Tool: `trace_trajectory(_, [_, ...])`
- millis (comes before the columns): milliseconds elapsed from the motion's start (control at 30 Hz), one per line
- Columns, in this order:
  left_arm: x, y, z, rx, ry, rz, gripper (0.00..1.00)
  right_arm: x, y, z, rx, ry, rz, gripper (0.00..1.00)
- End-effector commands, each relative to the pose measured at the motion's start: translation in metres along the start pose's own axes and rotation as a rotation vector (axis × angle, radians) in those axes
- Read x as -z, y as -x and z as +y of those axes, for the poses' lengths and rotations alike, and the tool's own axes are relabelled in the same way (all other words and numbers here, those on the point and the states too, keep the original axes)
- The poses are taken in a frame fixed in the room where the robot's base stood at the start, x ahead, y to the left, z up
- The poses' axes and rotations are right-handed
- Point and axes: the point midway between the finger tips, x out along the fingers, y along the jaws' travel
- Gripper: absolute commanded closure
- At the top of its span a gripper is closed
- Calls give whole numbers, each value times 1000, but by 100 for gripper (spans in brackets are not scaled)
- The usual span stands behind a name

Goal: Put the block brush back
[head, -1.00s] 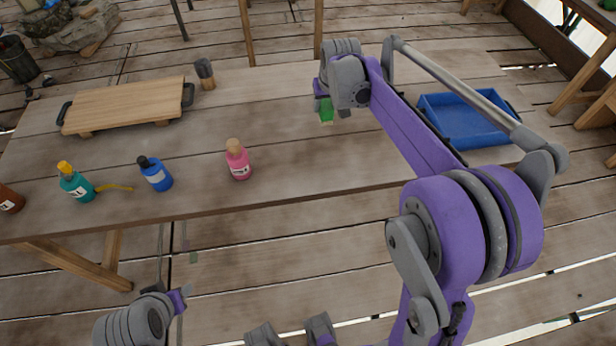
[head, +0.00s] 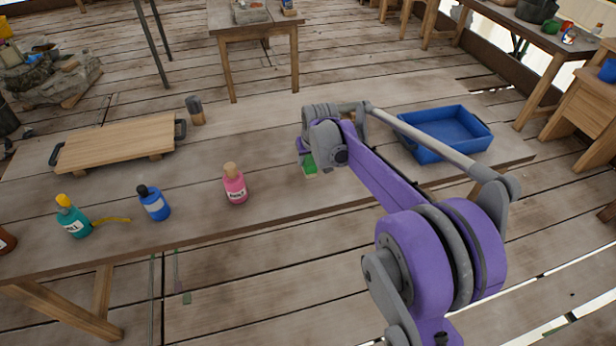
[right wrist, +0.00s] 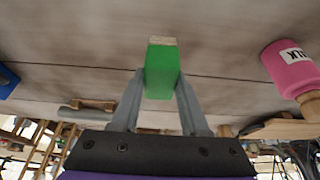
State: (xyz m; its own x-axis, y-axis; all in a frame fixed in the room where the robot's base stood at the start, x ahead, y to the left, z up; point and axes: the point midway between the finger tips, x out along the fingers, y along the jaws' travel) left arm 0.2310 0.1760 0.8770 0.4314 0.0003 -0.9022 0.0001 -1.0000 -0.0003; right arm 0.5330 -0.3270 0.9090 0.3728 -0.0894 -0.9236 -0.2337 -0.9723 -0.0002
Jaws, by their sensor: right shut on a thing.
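The block brush (head: 310,165) is a green block with a pale end. My right gripper (head: 306,152) is shut on it over the right half of the table, partly hidden by my own wrist. In the right wrist view the green block (right wrist: 161,72) sits between the two grey fingers (right wrist: 160,100), its pale end pointing away from the gripper toward the table surface. I cannot tell whether that end touches the table. My left gripper is out of view.
A blue tray (head: 402,147) stands right of my right gripper, partly behind my arm. A pink bottle (head: 235,186), a blue bottle (head: 154,204) and a teal bottle (head: 72,217) stand to the left. A wooden board (head: 115,142) and a grey-headed tool (head: 195,110) are behind them.

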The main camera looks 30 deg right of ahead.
Motion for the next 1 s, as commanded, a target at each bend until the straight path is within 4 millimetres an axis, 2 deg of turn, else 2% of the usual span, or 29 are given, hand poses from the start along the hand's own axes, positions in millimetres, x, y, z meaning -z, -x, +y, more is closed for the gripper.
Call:
trace_trajectory(67, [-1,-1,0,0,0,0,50,-4,-11,0,0,0,0,100])
trace_trajectory(267, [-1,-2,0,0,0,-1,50,-10,-25,0,0,0,0,100])
trace_trajectory(433, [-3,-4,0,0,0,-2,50,-20,-47,0,0,0,0,100])
trace_trajectory(833, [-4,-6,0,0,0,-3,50,-23,-54,0,0,0,0,100])
trace_trajectory(867, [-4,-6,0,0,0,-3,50,-22,-54,0,0,0,0,52])
trace_trajectory(1000, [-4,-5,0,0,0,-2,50,-22,-53,0,0,0,0,27])
